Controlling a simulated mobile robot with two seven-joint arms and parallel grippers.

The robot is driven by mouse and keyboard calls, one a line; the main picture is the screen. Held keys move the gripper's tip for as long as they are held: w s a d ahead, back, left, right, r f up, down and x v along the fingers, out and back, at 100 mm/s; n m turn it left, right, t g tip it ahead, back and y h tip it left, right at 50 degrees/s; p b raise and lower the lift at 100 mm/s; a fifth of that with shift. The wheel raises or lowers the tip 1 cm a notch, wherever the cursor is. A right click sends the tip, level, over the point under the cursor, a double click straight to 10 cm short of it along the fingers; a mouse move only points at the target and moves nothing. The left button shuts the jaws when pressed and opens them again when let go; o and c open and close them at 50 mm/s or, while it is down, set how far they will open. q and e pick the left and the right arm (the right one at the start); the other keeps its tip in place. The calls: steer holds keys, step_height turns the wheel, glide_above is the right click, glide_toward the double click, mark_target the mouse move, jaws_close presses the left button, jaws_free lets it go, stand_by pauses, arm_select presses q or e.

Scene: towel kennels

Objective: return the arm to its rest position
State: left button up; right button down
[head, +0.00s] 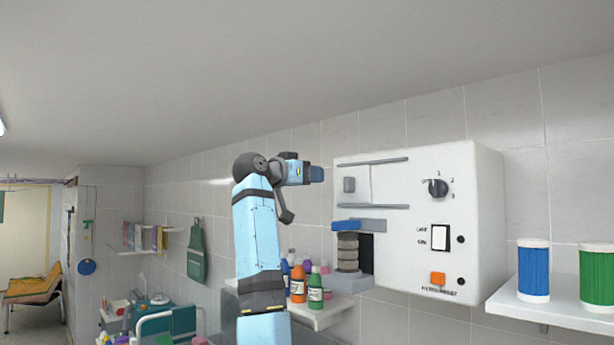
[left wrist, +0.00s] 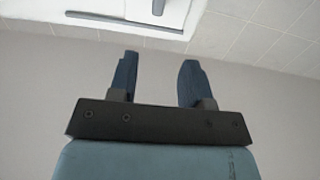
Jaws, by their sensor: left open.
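My left arm rises through the middle of the head view, with its light-blue links and dark joints. My left gripper (head: 317,174) is at its upper end, pointing right toward the upper left part of a white wall-mounted machine (head: 412,240). In the left wrist view the gripper (left wrist: 156,80) shows two dark-blue fingers spread apart with nothing between them. The white machine's face (left wrist: 110,8) shows beyond the fingertips at the top of that view. I cannot tell the exact gap between fingers and machine. My right gripper is not in view.
The machine has a dark knob (head: 438,188), a white switch (head: 440,238) and an orange button (head: 437,278). A stack of grey discs (head: 348,252) sits in its opening. Bottles (head: 315,287) stand on a shelf below. Blue (head: 533,270) and green (head: 594,277) rolls stand at right.

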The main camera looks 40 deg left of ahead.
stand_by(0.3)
